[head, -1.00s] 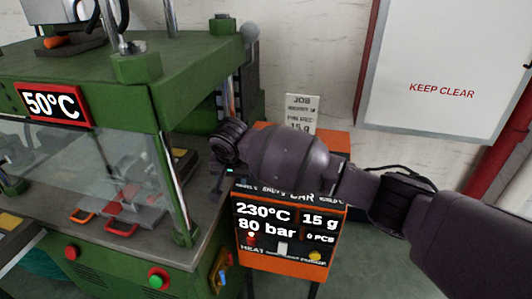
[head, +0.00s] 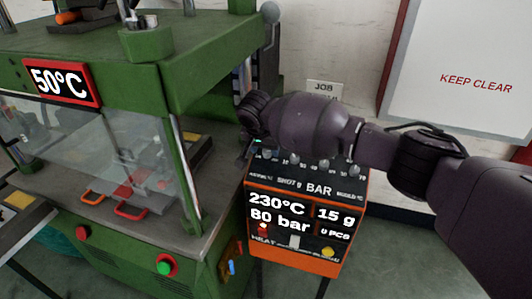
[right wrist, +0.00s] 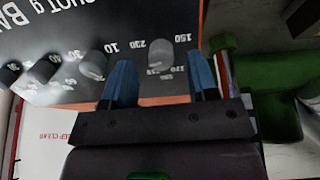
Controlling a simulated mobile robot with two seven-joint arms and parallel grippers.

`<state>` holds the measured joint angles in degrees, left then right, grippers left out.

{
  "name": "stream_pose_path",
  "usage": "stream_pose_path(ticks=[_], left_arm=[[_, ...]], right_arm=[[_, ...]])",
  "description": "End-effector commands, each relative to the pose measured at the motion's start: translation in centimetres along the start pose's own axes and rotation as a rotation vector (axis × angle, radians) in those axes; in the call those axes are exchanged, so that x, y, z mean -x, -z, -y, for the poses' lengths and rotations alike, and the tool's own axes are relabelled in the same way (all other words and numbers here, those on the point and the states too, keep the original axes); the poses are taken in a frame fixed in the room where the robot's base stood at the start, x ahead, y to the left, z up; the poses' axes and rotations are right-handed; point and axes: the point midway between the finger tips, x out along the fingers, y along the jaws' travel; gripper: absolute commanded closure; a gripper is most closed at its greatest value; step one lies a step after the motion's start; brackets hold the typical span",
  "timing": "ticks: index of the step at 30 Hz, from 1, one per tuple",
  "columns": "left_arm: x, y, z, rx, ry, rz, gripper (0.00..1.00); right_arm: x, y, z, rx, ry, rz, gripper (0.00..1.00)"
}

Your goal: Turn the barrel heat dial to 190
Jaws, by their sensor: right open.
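The orange injection unit (head: 290,264) has a dark panel reading 230°C, 80 bar and 15 g. A row of knobs on its top is partly covered by my right arm in the head view. In the right wrist view the panel is upside down, and a grey dial (right wrist: 160,52), seemingly the barrel heat dial, has 150, 190 and 230 around it. My right gripper (right wrist: 161,70) is open, with its blue fingers on either side of this dial in the picture. I see no contact. My left gripper is not in view.
Other knobs (right wrist: 93,65) stand in a row beside the dial. A green press (head: 190,60) with a 50°C display (head: 62,82) and clear guard stands close on the left. A job card (head: 324,92) and a KEEP CLEAR board (head: 470,60) are behind.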

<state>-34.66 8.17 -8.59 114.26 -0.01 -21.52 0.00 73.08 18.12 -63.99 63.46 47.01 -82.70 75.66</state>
Motion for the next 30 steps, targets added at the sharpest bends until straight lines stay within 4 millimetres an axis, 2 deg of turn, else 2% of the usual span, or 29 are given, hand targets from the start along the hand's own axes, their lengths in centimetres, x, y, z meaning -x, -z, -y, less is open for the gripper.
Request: stream_pose_path(ticks=[1,6,17,27,30], left_arm=[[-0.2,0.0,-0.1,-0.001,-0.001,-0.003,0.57],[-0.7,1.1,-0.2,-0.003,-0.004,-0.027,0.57],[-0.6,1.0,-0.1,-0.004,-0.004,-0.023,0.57],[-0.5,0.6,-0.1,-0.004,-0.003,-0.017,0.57],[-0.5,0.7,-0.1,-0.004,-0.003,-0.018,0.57]], right_arm=[[-0.9,-0.1,0.0,0.001,-0.001,0.002,0.46],[-2.1,0.0,0.1,0.001,0.001,0.001,0.46],[-2.3,0.0,0.1,0.001,0.002,-0.001,0.46],[-2.3,0.0,0.1,0.001,0.002,0.0,0.96],[-2.3,0.0,0.1,0.003,0.002,0.0,0.96]])
